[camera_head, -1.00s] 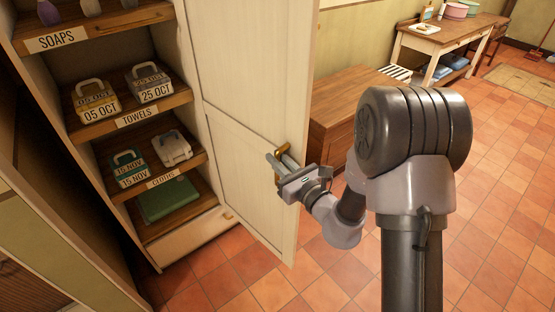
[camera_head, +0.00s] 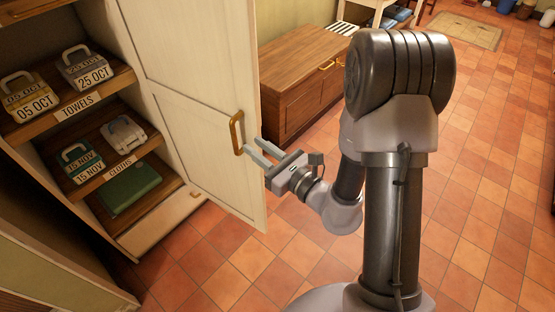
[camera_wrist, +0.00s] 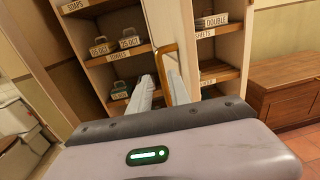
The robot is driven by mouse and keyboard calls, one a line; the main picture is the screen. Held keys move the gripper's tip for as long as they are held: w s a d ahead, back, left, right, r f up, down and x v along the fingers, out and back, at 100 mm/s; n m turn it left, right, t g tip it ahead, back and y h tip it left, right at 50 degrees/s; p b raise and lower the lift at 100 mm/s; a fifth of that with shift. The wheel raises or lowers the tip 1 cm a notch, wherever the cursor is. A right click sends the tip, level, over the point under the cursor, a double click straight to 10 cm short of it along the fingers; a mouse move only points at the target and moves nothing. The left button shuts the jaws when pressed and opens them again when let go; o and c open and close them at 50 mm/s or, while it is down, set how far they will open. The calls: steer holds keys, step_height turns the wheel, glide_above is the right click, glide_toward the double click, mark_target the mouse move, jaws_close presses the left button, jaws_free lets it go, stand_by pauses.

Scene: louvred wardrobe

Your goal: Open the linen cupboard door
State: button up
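The linen cupboard door (camera_head: 203,120) is a pale panelled door standing wide open, swung out to the right of the shelves. Its brass loop handle (camera_head: 236,132) is on the panel near the free edge. In the wrist view the handle (camera_wrist: 164,62) shows ahead of the fingers, with the door seen nearly edge-on. The fingers also show spread in the wrist view (camera_wrist: 161,92).
The open cupboard holds labelled boxes on the towels shelf (camera_head: 112,88) and a green folded item (camera_head: 130,188) lower down. A wooden chest (camera_head: 300,80) stands behind the door. The tiled floor (camera_head: 490,190) to the right is clear.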

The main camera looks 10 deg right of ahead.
steer(key=p+v, duration=0.6)
steer(key=v, duration=0.1)
steer(key=shift+s+d, duration=0.25)
steer(key=shift+s, duration=0.05)
